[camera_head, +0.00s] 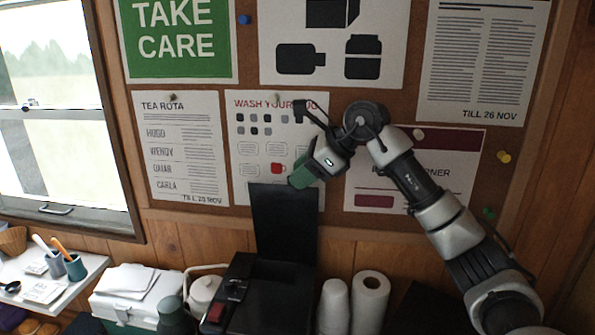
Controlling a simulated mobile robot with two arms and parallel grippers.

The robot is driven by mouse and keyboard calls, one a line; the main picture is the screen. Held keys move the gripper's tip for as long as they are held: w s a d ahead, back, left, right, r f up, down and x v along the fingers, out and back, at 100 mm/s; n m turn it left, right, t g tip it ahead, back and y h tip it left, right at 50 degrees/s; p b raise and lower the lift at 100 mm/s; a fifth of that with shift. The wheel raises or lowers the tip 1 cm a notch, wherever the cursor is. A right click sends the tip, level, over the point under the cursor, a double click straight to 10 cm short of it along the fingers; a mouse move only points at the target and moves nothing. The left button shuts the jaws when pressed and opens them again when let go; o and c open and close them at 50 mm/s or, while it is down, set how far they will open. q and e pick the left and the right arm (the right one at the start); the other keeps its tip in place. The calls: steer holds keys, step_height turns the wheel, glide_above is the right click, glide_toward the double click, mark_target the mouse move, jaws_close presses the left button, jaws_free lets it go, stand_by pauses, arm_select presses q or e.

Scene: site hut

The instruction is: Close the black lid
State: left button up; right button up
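The black lid (284,232) stands upright, open, at the back of a black box-shaped appliance (262,312). The appliance has a dark opening on top and a red part on its left front. My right gripper (301,178), with green at its end, is by the lid's upper right edge. The arm comes in from the right. I cannot tell whether the gripper touches the lid, or whether its fingers are open or shut. My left gripper is not in view.
A white pot (204,291) and a dark green container (173,315) stand left of the appliance. Two white rolls or cup stacks (369,302) stand close on its right. Papers (126,280) lie further left. A pinboard with posters is behind the lid.

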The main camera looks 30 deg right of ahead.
steer(key=shift+x, duration=0.75)
steer(key=shift+s, duration=0.1)
jaws_close()
